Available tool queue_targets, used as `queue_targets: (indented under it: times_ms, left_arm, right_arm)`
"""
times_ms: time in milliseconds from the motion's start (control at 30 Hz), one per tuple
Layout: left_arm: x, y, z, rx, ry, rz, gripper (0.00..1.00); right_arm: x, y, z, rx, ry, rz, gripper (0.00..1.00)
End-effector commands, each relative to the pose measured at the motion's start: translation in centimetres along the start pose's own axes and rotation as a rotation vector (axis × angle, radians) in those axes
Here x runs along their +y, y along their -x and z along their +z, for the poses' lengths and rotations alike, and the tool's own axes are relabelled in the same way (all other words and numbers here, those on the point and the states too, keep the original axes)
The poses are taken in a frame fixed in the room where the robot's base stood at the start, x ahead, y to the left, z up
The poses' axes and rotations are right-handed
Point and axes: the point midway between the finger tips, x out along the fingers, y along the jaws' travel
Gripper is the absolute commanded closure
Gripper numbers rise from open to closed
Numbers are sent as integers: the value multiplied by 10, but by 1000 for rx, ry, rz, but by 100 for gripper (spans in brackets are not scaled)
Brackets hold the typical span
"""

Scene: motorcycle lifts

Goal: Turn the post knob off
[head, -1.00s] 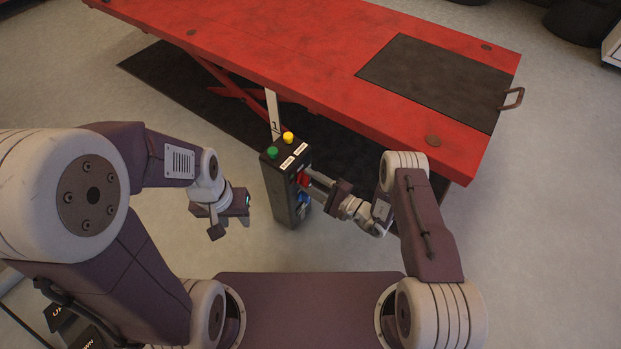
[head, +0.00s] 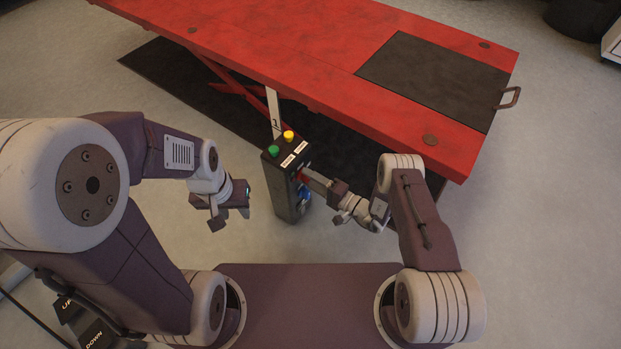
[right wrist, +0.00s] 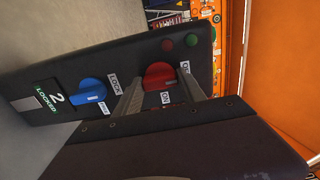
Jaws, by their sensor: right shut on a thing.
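The control post (head: 285,185) stands upright beside the red lift. Its side face fills the right wrist view, with a red knob (right wrist: 158,76) between an ON label (right wrist: 166,99) and an OFF label (right wrist: 185,67). My right gripper (head: 307,177) is at this face, its fingers (right wrist: 160,92) shut on the red knob from both sides. The knob's exact pointing is hard to read. A blue knob (right wrist: 88,91) sits beside it, near a LOCK label (right wrist: 113,82). My left gripper (head: 232,208) hangs left of the post, touching nothing; its fingertips are unclear.
The post top has a green button (head: 273,151) and a yellow button (head: 288,135). The red lift table (head: 330,60) lies just behind the post. An UP/DOWN pedal (head: 85,322) is at the lower left. Open floor lies to the right.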

Motion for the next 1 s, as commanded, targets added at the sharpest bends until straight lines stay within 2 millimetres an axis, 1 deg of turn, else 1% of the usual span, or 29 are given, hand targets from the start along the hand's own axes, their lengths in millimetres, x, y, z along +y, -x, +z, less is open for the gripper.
queue_targets:
  times_ms: [267,300,367,633,733,867,1000]
  left_arm:
    - [0,0,0,0,0,0,64]
    - [0,0,0,0,0,0,64]
    - [0,0,0,0,0,0,64]
    - [0,0,0,0,0,0,64]
    - [0,4,0,0,0,0,64]
    - [0,17,-2,0,0,0,64]
    - [1,30,-3,0,0,0,64]
  right_arm:
    - [1,0,0,1,2,3,93]
    - [1,0,0,1,1,3,47]
    - [1,0,0,1,1,3,31]
    - [0,0,0,0,1,1,31]
    - [-1,5,0,1,0,1,31]
    - [-4,26,-1,6,-2,2,31]
    - [-4,56,-2,8,-2,2,31]
